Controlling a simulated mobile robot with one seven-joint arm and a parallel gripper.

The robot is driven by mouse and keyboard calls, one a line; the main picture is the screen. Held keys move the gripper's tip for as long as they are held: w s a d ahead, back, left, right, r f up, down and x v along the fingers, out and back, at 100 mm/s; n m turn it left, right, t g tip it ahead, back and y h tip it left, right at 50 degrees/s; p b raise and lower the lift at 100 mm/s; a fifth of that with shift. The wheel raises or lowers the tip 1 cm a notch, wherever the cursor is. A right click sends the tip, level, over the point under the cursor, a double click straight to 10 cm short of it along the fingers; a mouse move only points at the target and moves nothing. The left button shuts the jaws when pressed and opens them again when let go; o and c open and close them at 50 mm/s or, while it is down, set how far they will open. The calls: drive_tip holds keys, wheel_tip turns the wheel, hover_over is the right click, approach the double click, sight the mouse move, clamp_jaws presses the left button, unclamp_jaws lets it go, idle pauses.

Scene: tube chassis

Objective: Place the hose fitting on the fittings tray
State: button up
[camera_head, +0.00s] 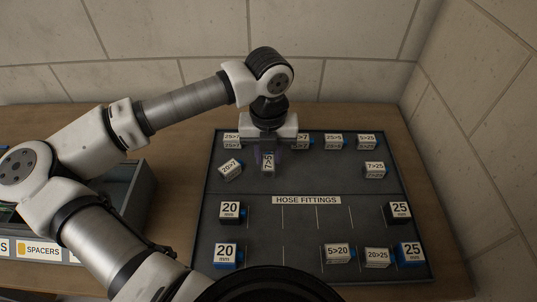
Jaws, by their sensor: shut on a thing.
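My gripper (268,152) points down over the back part of the dark fittings tray (310,176). It is shut on a hose fitting (268,163), a small block whose white label reads sideways, seemingly "7>5". I cannot tell whether the held fitting touches the tray surface or is just above it. A tilted fitting (230,168) labelled "20>7" lies to its left. The tray's front part has marked lanes below a "HOSE FITTINGS" label (306,200). Fittings "5>20" (338,253) and "20>25" (377,257) sit in the front row.
Larger "20 mm" blocks (230,211) stand at the tray's left, and "25 mm" blocks (398,212) at its right. Several fittings line the back edge, partly hidden by my gripper. A "7>25" fitting (375,169) lies right. A "SPACERS" bin (40,249) stands left. Middle lanes look clear.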

sight(268, 158)
drive_tip(key=shift+f, duration=0.8)
drive_tip(key=shift+f, duration=0.2)
drive_tip(key=o, duration=1)
drive_tip(key=shift+r, duration=0.2)
wheel_tip(268, 158, up, 12)
drive_tip(key=b, duration=0.1)
drive_tip(key=shift+b, duration=0.4)
